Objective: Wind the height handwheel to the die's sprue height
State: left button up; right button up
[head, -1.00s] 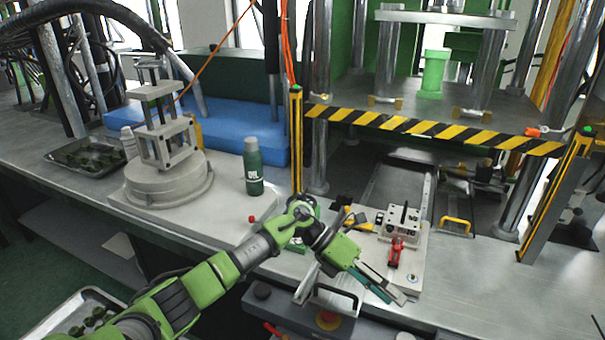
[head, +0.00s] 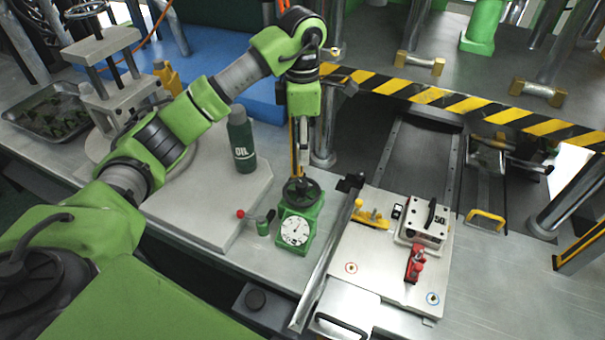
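A green unit with a round white dial (head: 295,231) stands on the bench at centre, with a black handwheel (head: 301,191) lying flat on its top. My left gripper (head: 301,168) points straight down just above this handwheel; I cannot tell if the fingertips touch it. The fingers are seen edge-on, so their opening is hidden. A grey metal die block (head: 424,222) with a black handle, marked 50, sits on a light plate (head: 375,262) to the right. My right gripper is not in view.
A red toggle clamp (head: 415,264) and a yellow clamp (head: 370,215) are on the plate. A green oil bottle (head: 242,142) stands left of the wheel, and a small red-knobbed lever (head: 262,222) stands beside the dial unit. A striped press edge (head: 440,98) lies behind.

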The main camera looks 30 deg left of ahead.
aim_at(302, 182)
pick_arm(q)
notch_tip(302, 182, down, 11)
jog(key=p, duration=0.3)
jog(key=shift+f+p, duration=0.3)
jog(key=shift+f, duration=0.35)
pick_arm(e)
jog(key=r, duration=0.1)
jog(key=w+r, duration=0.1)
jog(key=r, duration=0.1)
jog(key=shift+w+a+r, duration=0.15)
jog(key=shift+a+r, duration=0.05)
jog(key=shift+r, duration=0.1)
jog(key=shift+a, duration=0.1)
pick_arm(q)
jog(key=c, duration=1.1)
